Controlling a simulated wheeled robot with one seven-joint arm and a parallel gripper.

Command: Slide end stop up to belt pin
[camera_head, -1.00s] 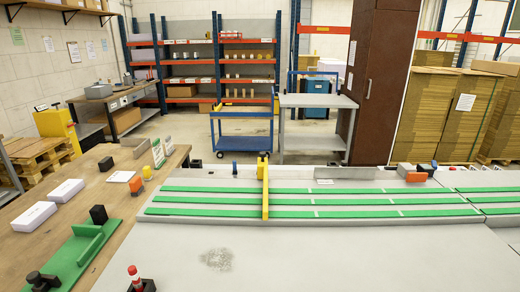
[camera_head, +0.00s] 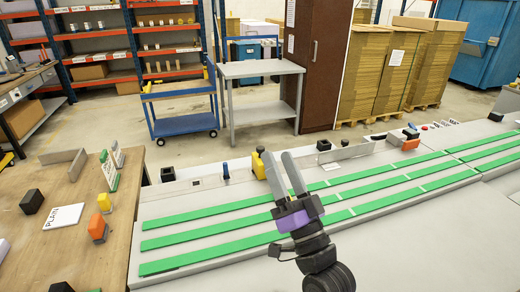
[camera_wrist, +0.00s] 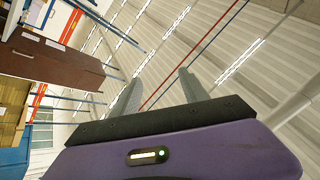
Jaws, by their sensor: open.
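A yellow piece (camera_head: 258,165) shows in the head view at the back edge of the machine bed, just left of my fingertips. It looks like the back end of the yellow bar seen across the belts earlier; the rest is hidden behind my gripper. My gripper (camera_head: 278,157) is open, with two grey fingers apart and nothing between them. Its fingers point up and away over the green belts (camera_head: 210,217). A small dark blue pin (camera_head: 226,172) stands left of the yellow piece; I cannot tell whether it is the belt pin. The wrist view shows the empty fingers (camera_wrist: 158,88) against the ceiling.
An orange and dark block (camera_head: 411,140) and a grey angled plate (camera_head: 346,152) sit along the back of the bed. A wooden table (camera_head: 75,255) at left holds small blocks and signs.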

